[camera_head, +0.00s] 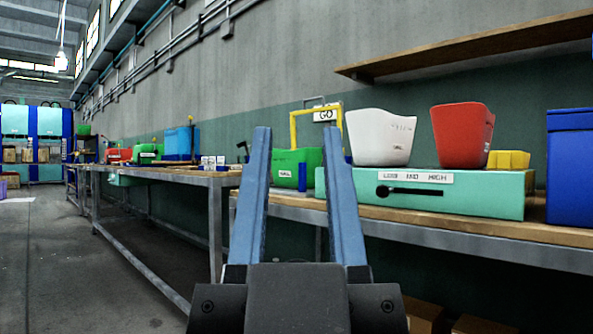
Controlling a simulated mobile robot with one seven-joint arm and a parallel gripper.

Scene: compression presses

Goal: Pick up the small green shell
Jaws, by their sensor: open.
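My gripper (297,142) is open, its two blue fingers pointing away from me and spread apart. A green, open-topped container (288,172), perhaps the small green shell, stands on the bench and shows in the gap between the fingers. It is beyond the fingers, and they hide parts of its sides. Another small green thing (147,151) is farther off on the left bench, too small to make out well.
A teal box (480,195) on the near bench carries a white bin (382,137), a red bin (463,135) and a yellow block (509,160). A blue box (570,168) stands at the right edge. A yellow frame (293,133) rises near the green container. The floor (70,270) at left is clear.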

